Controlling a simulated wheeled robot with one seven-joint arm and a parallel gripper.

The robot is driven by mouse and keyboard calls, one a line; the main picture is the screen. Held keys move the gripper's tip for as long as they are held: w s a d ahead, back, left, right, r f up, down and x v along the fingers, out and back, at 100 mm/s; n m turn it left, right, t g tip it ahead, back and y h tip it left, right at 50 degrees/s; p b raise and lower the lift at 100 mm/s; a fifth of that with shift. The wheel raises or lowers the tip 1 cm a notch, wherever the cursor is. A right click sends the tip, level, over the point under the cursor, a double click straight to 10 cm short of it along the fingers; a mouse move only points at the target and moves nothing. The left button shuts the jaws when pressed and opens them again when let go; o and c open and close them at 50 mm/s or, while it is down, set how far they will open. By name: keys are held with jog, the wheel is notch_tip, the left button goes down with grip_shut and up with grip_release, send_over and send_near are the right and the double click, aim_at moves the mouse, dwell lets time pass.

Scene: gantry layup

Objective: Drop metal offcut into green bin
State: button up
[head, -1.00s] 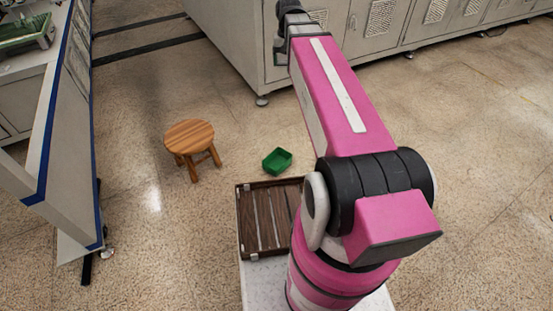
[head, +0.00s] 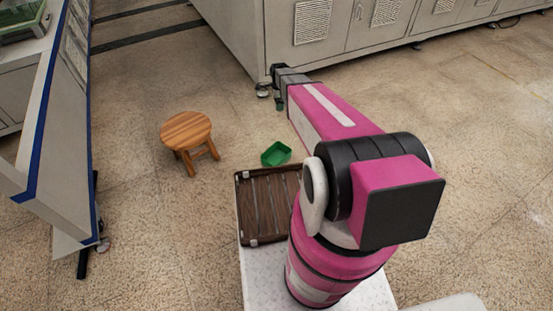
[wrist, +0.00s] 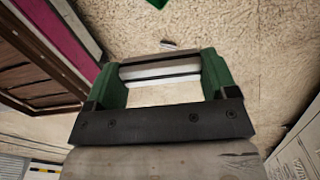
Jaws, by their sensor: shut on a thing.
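The green bin (head: 276,153) is a small open box on the floor in the head view, just beyond my base. A corner of the bin (wrist: 157,3) shows at the top edge of the wrist view. My gripper (head: 281,104) is above the floor near the cabinet, beyond the bin in the head view. In the wrist view its green fingers are shut on a silvery-white bar, the metal offcut (wrist: 160,72), which spans between them. The offcut cannot be made out in the head view.
A wooden stool (head: 186,131) stands left of the bin. A brown slatted tray (head: 243,205) sits on my base. Grey cabinets (head: 345,28) line the back. Open floor surrounds the bin.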

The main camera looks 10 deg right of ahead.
jog(key=shift+s+f+m, duration=0.5)
jog(key=shift+f+m, duration=1.35)
jog(key=shift+f, duration=3.8)
jog(key=shift+s+f+m, duration=0.5)
jog(key=shift+f+m, duration=1.3)
jog(key=shift+f, duration=3.8)
jog(key=shift+s+f+m, duration=0.5)
jog(key=shift+f+m, duration=1.35)
jog(key=shift+f, duration=3.8)
jog(key=o, duration=0.8)
jog(key=shift+o, duration=0.2)
notch_tip(320, 180, up, 11)
jog(key=shift+f, duration=0.1)
